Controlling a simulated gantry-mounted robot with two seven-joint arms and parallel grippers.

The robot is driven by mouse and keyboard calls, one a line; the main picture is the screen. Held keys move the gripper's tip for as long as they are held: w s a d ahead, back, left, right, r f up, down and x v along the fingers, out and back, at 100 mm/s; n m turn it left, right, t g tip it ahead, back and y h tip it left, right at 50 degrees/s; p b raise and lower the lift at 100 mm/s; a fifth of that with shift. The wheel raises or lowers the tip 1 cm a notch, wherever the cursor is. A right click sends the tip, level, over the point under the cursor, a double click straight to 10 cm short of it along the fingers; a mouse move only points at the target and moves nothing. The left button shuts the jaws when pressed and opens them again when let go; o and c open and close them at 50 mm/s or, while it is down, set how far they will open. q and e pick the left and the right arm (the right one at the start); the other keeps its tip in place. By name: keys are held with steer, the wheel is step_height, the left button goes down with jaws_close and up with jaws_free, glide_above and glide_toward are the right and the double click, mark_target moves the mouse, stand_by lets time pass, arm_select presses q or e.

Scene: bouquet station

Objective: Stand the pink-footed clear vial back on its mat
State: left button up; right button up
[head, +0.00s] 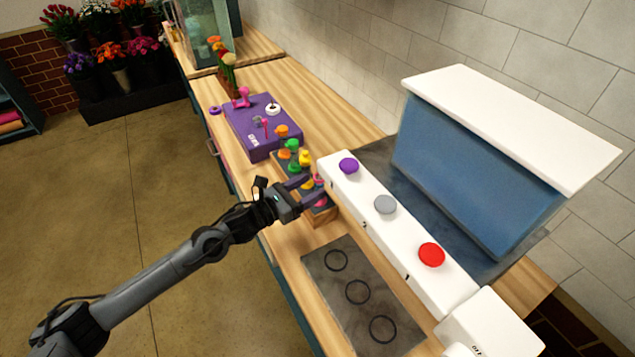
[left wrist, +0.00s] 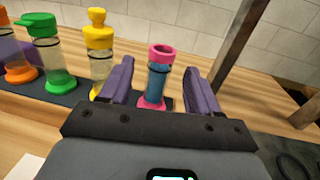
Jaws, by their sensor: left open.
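The pink-footed clear vial (left wrist: 157,82) has a pink rim, a pink foot and bluish contents. In the left wrist view it stands upright at the end of the dark rack mat (left wrist: 68,96), beside a yellow-topped vial (left wrist: 99,45). My left gripper (head: 309,190) is open, its purple fingers on either side of the pink vial with visible gaps. In the head view the gripper mostly hides this vial, leaving small pink parts. A dark mat with three ring marks (head: 335,305) lies nearer on the counter, its rings empty. My right gripper is not in view.
Green (left wrist: 45,50) and orange vials stand farther along the rack. A purple box (head: 262,122) lies behind it. A white console with purple, grey and red buttons (head: 431,254) runs along the right of the ringed mat. The bare wooden counter is narrow.

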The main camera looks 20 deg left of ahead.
arm_select(q)
steer(key=v, duration=0.8)
steer(key=shift+s, duration=0.15)
steer(key=shift+a, duration=0.1)
